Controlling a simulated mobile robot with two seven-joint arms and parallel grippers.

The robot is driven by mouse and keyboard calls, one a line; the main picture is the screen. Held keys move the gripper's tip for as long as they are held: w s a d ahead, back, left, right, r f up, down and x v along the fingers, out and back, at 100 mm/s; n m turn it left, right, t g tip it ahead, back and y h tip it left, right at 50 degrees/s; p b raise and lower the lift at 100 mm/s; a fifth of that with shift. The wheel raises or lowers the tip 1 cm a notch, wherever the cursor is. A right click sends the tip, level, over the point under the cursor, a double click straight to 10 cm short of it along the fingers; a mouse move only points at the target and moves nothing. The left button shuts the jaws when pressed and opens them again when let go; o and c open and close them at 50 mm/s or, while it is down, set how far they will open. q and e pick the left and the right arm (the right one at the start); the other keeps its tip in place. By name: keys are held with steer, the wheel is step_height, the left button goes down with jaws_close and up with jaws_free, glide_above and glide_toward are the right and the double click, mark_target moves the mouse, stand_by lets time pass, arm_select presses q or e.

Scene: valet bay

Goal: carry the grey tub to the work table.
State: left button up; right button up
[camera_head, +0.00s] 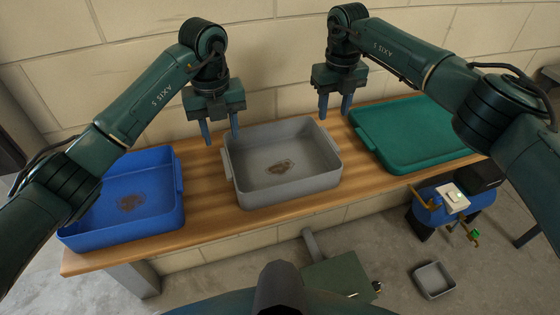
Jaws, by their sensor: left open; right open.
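The grey tub (287,194) stands upright in the middle of a wooden bench (211,219), between a blue tub and a green one. It has a dark brown patch on its inner floor and is otherwise empty. My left gripper (221,141) is open and empty, above the tub's back left corner. My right gripper (333,116) is open and empty, above the tub's back right corner. Neither gripper holds the tub. I cannot tell for sure which surface is the work table.
A blue tub (125,232) with a brown patch stands close on the left. A green tub or lid (415,135) lies on the right. A brick wall (270,50) rises behind the bench. A small grey box (433,280) is on the floor at lower right.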

mark_target(227, 163)
arm_select(q)
step_height(227, 163, down, 12)
steer(key=shift+r, duration=0.2)
arm_select(e)
step_height(227, 163, down, 12)
steer(key=shift+r, duration=0.2)
arm_select(q)
steer(key=shift+c, duration=0.2)
arm_select(e)
steer(key=shift+c, duration=0.2)
arm_select(q)
jaws_close()
arm_select(e)
jaws_close()
arm_select(q)
steer(key=shift+r, duration=0.1)
arm_select(e)
steer(key=shift+r, duration=0.1)
